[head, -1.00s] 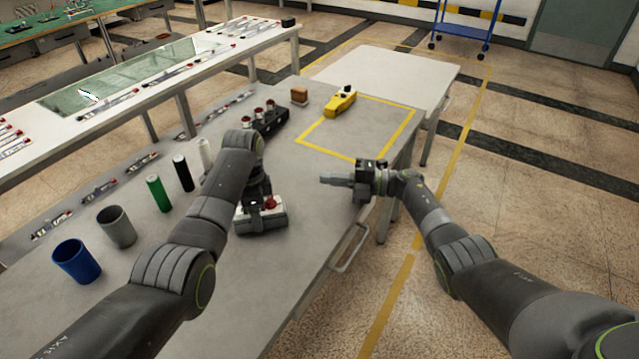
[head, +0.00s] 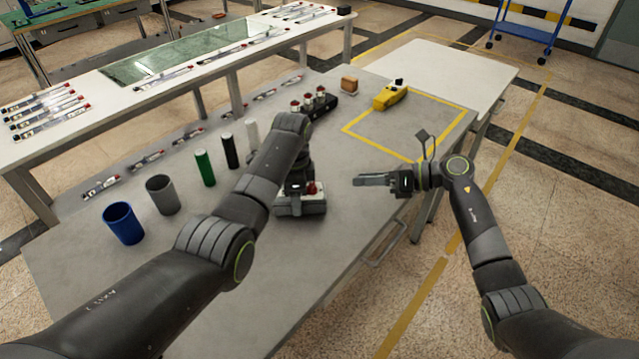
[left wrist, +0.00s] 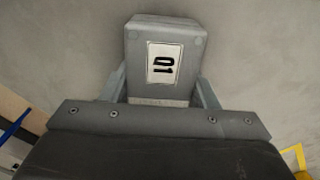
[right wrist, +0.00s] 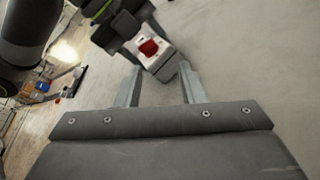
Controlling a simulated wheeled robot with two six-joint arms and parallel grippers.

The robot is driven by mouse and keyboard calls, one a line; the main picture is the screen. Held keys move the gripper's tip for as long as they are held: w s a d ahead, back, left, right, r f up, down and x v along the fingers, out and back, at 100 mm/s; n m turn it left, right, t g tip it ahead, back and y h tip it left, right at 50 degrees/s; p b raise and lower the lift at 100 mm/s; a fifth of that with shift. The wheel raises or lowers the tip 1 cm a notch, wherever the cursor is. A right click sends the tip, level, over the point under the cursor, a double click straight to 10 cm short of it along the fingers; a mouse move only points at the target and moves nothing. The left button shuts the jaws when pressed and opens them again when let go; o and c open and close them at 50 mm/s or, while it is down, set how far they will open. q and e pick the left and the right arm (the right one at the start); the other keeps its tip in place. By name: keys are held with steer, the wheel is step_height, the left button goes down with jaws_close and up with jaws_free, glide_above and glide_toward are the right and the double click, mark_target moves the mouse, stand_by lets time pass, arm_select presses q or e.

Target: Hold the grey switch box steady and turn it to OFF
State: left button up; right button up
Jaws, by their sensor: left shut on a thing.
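The grey switch box (head: 300,207) stands on the grey table, with a white top and a red knob (head: 314,187). My left gripper (left wrist: 162,88) is shut on the box, one finger at each side; in the left wrist view the box's grey end (left wrist: 190,35) carries a white label. My right gripper (head: 360,180) is to the right of the box, apart from it and above the table. In the right wrist view its fingers (right wrist: 160,82) are apart and empty, with the red knob (right wrist: 149,47) beyond them. The knob's marking is too small to read.
Blue (head: 123,223), grey (head: 162,194), green (head: 204,168), black (head: 230,151) and white cylinders stand left of my left arm. A black holder with red-topped items (head: 318,103), a brown block (head: 349,85) and a yellow tool (head: 390,95) are farther back.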

mark_target(314, 184)
steer(key=s+a+r+n+t+h, duration=0.1)
steer(key=s+r+n, duration=0.2)
steer(key=s+n, duration=0.15)
steer(key=shift+n+h, duration=0.3)
steer(key=shift+n, duration=0.05)
steer(key=x, duration=1.2)
steer(key=shift+w+f, duration=0.1)
steer(key=shift+w, duration=0.3)
steer(key=shift+c, duration=0.2)
steer(key=c, duration=0.7)
steer(key=shift+w+d+n+g+y, duration=0.1)
steer(key=shift+w+n+g+y, duration=0.1)
steer(key=shift+n+g, duration=0.7)
steer(key=shift+w+a+n+g+y, duration=0.1)
steer(key=shift+n+g+y, duration=0.1)
steer(key=shift+n+g, duration=0.7)
steer(key=shift+w+d+n+g+y, duration=0.1)
steer(key=shift+w+n+g+y, duration=0.1)
steer(key=shift+n+g, duration=0.7)
steer(key=shift+g, duration=0.3)
steer(key=o, duration=0.7)
steer(key=shift+o, duration=0.2)
steer(key=shift+d, duration=0.1)
